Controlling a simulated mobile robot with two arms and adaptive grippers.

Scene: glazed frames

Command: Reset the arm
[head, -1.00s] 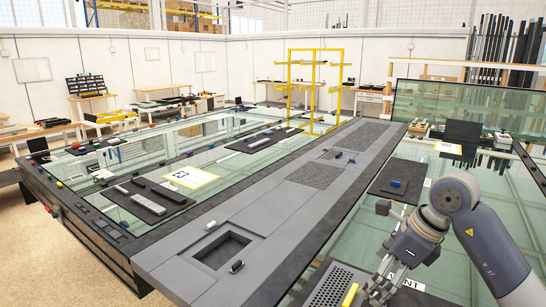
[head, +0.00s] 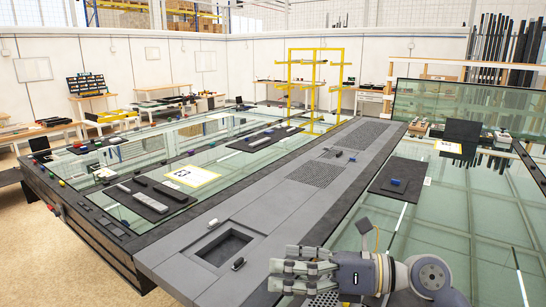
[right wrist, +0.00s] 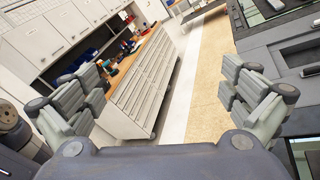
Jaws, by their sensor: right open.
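My right gripper (head: 282,276) is at the bottom centre of the head view, stretched toward the left over the near end of the grey central panel (head: 215,222). In the right wrist view the right gripper (right wrist: 165,95) has its two fingers spread wide with nothing between them. Part of the table under the right arm is hidden by it. My left gripper is not in the head view.
A glass-topped table fills the middle. A black mat (head: 150,200) with grey bars lies left, and another mat (head: 400,178) holds a blue piece (head: 395,182). A yellow rack (head: 315,80) stands behind. The wrist view shows a drawer cabinet (right wrist: 145,85) and open floor (right wrist: 205,105).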

